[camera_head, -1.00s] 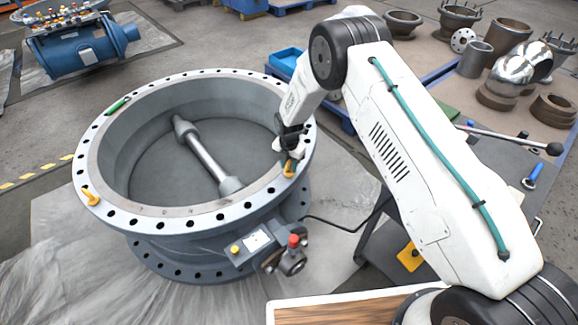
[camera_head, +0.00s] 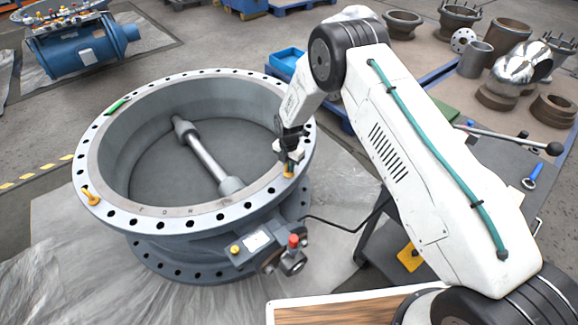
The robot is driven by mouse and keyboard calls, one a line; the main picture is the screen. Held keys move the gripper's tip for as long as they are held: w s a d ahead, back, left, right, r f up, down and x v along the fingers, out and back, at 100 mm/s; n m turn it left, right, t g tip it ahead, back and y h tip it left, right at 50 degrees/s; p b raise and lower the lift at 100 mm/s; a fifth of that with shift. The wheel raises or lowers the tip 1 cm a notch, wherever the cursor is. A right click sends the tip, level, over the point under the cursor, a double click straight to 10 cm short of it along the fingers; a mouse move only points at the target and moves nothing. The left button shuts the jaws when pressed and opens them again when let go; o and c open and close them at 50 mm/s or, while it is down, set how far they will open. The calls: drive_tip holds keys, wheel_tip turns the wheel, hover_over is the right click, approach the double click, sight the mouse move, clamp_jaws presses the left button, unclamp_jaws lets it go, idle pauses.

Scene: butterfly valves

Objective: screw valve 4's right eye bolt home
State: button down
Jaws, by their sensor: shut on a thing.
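The large round grey butterfly valve (camera_head: 250,213) stands upright on the floor, its disc and shaft inside the open bore. My gripper (camera_head: 290,160) reaches down over the right part of the top flange. It is shut on the yellow right eye bolt (camera_head: 289,171), whose lower part shows at the flange face. The gripper hides the bolt's upper part, and I cannot tell how deep the thread sits. Another yellow eye bolt (camera_head: 91,197) stands on the left side of the flange. A green tool or marker (camera_head: 117,106) lies on the flange's far left rim.
A gearbox with a red knob (camera_head: 293,240) juts from the valve's front right. A dark cart (camera_head: 480,165) with a long-handled bar and a blue-handled tool stands at the right. Pallets with metal parts are behind. A blue valve (camera_head: 85,50) is at the far left.

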drive_tip(key=m, duration=0.5)
drive_tip(key=shift+w+a, duration=0.1)
drive_tip(key=m, duration=0.4)
drive_tip(key=shift+m, duration=0.3)
drive_tip(key=m, duration=0.4)
drive_tip(key=shift+w+m, duration=0.15)
drive_tip(key=shift+m, duration=0.15)
drive_tip(key=m, duration=0.4)
drive_tip(key=shift+r+m, duration=0.1)
drive_tip(key=shift+m, duration=0.2)
drive_tip(key=m, duration=0.4)
drive_tip(key=shift+w, duration=0.1)
drive_tip(key=m, duration=0.8)
drive_tip(key=shift+d+m, duration=0.2)
drive_tip(key=shift+m, duration=0.1)
drive_tip(key=m, duration=0.4)
